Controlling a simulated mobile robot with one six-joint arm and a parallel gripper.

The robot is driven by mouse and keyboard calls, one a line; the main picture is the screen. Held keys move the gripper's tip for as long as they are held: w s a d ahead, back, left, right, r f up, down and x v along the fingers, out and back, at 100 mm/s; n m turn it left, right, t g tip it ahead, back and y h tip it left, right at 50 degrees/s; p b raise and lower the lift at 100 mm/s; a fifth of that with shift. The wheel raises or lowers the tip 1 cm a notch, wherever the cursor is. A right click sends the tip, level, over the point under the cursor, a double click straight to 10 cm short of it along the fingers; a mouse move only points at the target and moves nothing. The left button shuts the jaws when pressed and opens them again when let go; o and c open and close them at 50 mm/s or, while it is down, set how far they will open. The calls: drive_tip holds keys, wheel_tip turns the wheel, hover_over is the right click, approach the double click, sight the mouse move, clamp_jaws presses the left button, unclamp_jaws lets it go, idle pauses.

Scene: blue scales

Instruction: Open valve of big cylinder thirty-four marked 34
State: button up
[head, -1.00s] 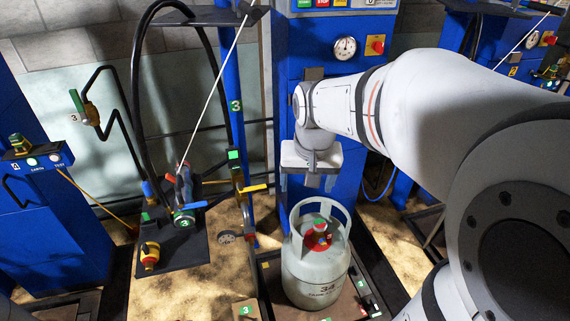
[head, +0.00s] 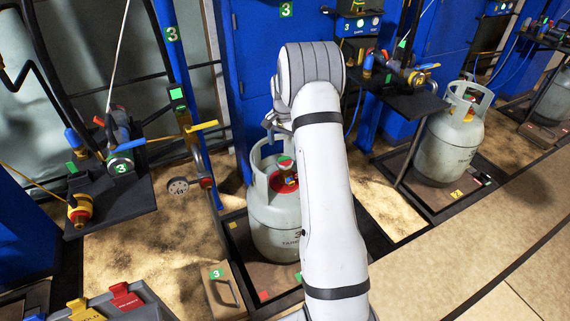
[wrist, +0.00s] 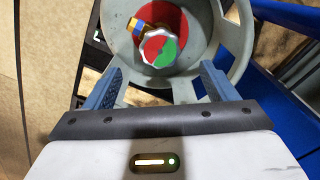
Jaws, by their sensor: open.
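The big grey cylinder (head: 268,235) stands upright on its base plate. My arm covers part of its printed mark, so only a "3" shows now. Its valve knob (head: 285,163) sits on a red patch inside the collar. In the wrist view, the red and green knob (wrist: 160,48) is just beyond my gripper (wrist: 158,78). The blue-grey fingers are open, spread to the left and right of the knob's near side, with nothing between them. In the head view, my arm mostly hides the gripper above the collar.
A marked block (head: 222,290) lies in front.

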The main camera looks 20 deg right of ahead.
sight(284, 161)
wheel_tip(284, 161, down, 7)
drive_tip(key=shift+f+b, duration=0.2)
drive_tip(key=shift+b, duration=0.5)
